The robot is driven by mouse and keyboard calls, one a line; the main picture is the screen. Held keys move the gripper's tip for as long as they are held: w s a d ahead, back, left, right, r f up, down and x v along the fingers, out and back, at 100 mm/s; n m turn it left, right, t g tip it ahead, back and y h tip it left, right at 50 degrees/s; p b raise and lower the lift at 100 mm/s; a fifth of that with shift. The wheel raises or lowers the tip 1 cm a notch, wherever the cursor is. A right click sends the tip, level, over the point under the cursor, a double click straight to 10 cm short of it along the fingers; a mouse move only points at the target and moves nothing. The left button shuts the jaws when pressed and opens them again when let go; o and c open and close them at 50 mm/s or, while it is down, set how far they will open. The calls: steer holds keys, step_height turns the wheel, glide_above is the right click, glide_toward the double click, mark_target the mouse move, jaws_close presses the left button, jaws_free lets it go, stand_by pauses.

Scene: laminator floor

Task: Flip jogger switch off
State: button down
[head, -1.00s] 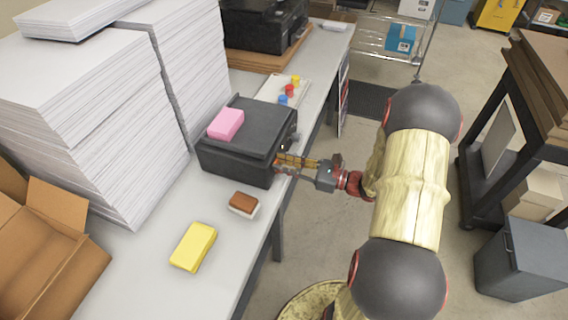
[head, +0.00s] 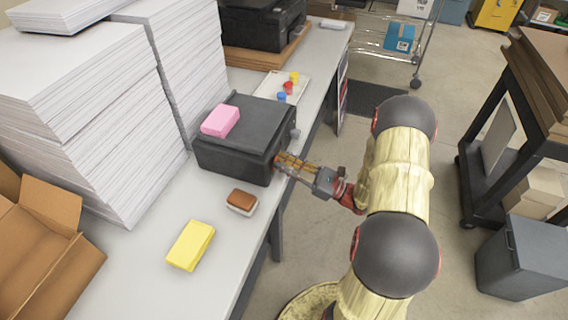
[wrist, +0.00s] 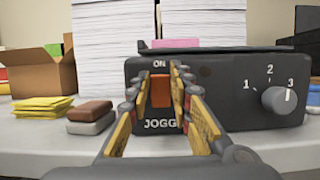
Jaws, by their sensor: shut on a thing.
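The jogger (head: 238,160) is a black box on the table in the head view, and its front panel (wrist: 220,122) fills the middle of the wrist view. Its orange-red switch (wrist: 160,91) sits under the word ON and above the partly covered jogger label. My gripper (wrist: 160,72) has one finger on each side of the switch and is shut on it. In the head view my gripper (head: 279,164) is at the jogger's right-hand face, where the switch is hidden. I cannot tell which way the switch is tipped.
A dial (wrist: 281,98) right of the switch points near 3. A pink block (head: 220,120) lies on the jogger. A brown-and-white block (head: 242,202) and a yellow pad (head: 190,245) lie in front. Tall paper stacks (head: 85,110) stand behind.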

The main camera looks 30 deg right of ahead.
steer(key=c, duration=1.6)
jaws_free()
steer(key=v, duration=1.2)
